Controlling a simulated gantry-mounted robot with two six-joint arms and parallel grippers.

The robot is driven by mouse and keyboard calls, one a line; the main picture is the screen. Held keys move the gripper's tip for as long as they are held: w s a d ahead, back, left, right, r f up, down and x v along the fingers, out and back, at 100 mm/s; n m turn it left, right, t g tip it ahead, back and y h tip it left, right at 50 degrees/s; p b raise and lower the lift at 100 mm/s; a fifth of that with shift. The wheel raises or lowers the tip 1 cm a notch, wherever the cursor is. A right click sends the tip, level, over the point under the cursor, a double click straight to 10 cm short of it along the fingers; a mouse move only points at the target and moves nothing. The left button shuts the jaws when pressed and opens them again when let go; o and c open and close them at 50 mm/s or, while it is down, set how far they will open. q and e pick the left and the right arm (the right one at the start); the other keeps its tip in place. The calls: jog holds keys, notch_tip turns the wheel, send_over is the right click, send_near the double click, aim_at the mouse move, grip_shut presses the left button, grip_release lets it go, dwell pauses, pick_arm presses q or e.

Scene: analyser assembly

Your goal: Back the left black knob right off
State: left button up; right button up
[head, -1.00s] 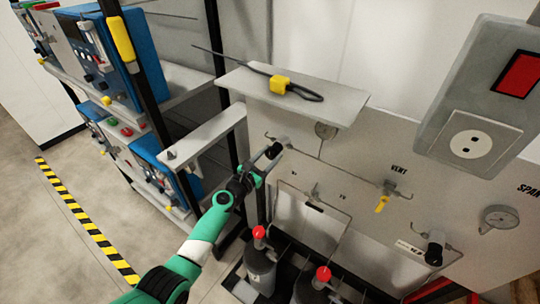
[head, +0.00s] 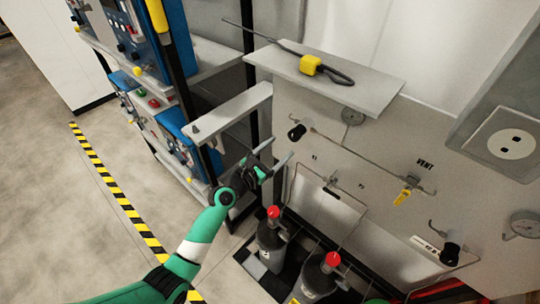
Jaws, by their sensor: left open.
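The left black knob (head: 296,132) sits on the pale panel at the left end of a thin pipe, below the shelf. My left gripper (head: 277,153) is open and empty, just below and left of the knob, with a gap between them in the picture. A second black knob (head: 450,253) is at the lower right of the panel. My right gripper is not in view.
A grey shelf (head: 375,82) above the knob carries a yellow-and-black tool (head: 312,66). Two red-topped cylinders (head: 272,240) (head: 324,275) stand below. A grey ledge (head: 232,110) juts out at left.

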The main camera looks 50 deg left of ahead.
pick_arm(q)
jog(key=s, duration=0.4)
jog(key=shift+d, duration=0.35)
